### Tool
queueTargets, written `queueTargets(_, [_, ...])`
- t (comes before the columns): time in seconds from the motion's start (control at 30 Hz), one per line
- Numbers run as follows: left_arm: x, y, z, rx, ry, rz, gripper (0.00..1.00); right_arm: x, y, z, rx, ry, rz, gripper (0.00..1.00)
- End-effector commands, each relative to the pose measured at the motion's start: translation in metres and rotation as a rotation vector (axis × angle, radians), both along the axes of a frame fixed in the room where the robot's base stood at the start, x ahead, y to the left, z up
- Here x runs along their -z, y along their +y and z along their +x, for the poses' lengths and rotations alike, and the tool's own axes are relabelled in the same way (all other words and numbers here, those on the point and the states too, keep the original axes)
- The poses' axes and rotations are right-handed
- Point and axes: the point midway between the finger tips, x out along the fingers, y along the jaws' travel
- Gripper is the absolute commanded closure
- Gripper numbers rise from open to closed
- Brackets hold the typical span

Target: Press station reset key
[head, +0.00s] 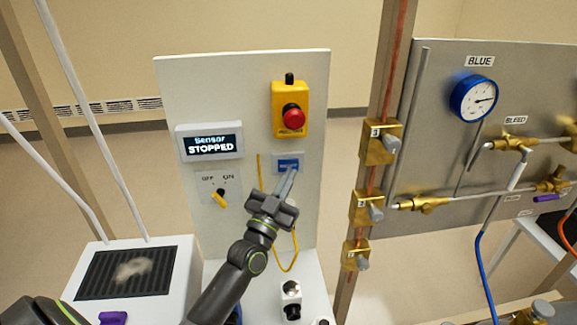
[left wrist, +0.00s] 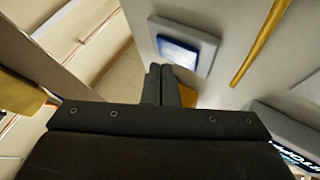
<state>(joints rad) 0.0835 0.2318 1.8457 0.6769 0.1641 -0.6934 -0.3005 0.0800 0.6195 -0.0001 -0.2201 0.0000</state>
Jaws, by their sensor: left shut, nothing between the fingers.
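The blue reset key (head: 289,164) sits in a grey plate on the white upright panel, below the yellow box with the red button. It also shows in the left wrist view (left wrist: 178,53), its label too blurred to read. My left gripper (head: 287,181) is shut and empty, its fingertips just below the key. In the left wrist view the fingertips (left wrist: 160,69) are near the key's lower edge; I cannot tell whether they touch it. The display (head: 210,143) reads "Sensor STOPPED". My right gripper is not in view.
The red emergency button (head: 293,117) is above the key, and an OFF/ON switch (head: 219,194) is to the left. A yellow cable (head: 294,255) hangs below. Brass valves (head: 381,142) stand on a post to the right, beside a gauge panel (head: 440,149).

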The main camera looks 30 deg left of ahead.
Motion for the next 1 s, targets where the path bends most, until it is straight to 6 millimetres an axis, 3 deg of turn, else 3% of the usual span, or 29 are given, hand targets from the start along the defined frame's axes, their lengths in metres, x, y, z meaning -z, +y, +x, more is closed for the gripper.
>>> queueTargets(1.0, [-0.0004,0.0053,0.007,0.0,0.0,0.0,1.0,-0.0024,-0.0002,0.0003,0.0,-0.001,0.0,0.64])
